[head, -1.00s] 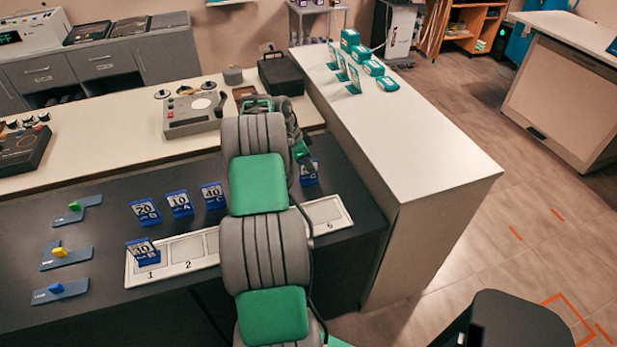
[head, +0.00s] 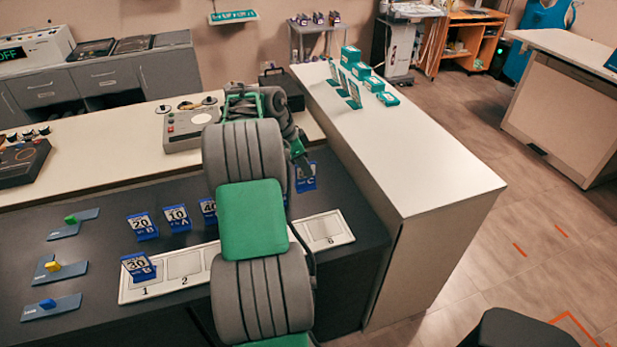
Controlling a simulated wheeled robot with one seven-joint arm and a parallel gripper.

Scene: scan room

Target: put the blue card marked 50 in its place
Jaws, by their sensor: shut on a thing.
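My gripper (head: 300,160) is at the end of my arm, just right of the dark forearm and mostly hidden by it. It is shut on a blue card (head: 306,178), whose upper part is covered, so I cannot read its number. A white strip of numbered places (head: 205,268) lies on the dark counter. A blue card marked 30 (head: 138,266) stands at place 1. Place 2 and place 6 (head: 325,228) look empty; the middle places are hidden behind my arm. Blue cards marked 20 (head: 142,226), 10 (head: 177,217) and 40 (head: 208,208) stand behind the strip.
Dark plates with a green block (head: 70,219), a yellow block (head: 52,266) and a blue block (head: 47,304) lie at left. A raised white counter (head: 400,140) bounds the right side. A device (head: 190,130) stands on the pale bench behind.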

